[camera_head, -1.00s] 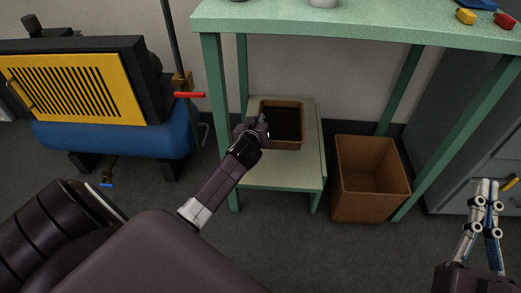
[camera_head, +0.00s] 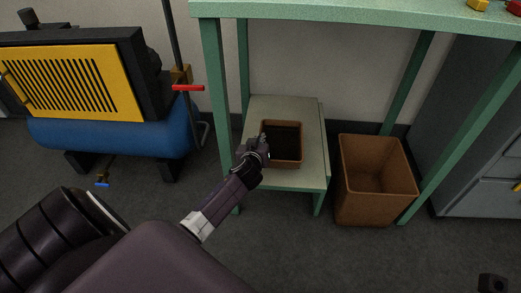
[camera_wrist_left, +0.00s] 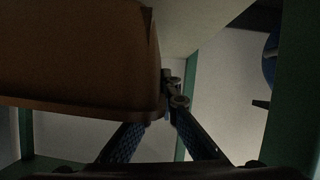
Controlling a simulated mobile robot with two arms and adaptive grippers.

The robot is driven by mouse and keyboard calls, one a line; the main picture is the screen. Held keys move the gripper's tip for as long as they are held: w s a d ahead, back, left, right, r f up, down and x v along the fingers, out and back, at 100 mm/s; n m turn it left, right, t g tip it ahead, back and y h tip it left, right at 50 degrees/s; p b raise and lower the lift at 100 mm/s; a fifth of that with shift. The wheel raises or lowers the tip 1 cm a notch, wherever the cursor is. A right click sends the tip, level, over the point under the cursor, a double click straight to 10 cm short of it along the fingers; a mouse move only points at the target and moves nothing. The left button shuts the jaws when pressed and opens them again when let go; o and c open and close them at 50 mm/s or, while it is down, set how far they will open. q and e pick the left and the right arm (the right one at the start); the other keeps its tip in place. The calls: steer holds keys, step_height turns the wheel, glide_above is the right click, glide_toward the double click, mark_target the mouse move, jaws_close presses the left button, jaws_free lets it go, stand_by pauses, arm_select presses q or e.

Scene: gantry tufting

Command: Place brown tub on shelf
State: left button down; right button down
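The brown tub (camera_head: 283,164), dark inside, is over the low pale shelf (camera_head: 290,106) under the green table. Whether its base touches the shelf is hidden. My left gripper (camera_head: 262,147) is at the tub's left side. In the left wrist view the tub (camera_wrist_left: 75,55) fills the upper left. The left gripper's fingers (camera_wrist_left: 165,112) close at its rim, one finger partly hidden by the tub. The gripper appears shut on the tub's wall.
A larger brown bin (camera_head: 356,207) stands on the floor right of the shelf. Green table legs (camera_head: 217,110) flank the shelf. A blue tank machine (camera_head: 110,137) stands at left, a grey cabinet (camera_head: 465,150) at right. The shelf is bare behind the tub.

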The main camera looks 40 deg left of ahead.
arm_select(q)
step_height(320, 180, down, 4)
steer(key=shift+f+b, duration=0.15)
steer(key=shift+b, duration=1.05)
steer(key=c, duration=2.2)
jaws_free()
steer(key=shift+f, duration=0.1)
steer(key=shift+o, duration=0.2)
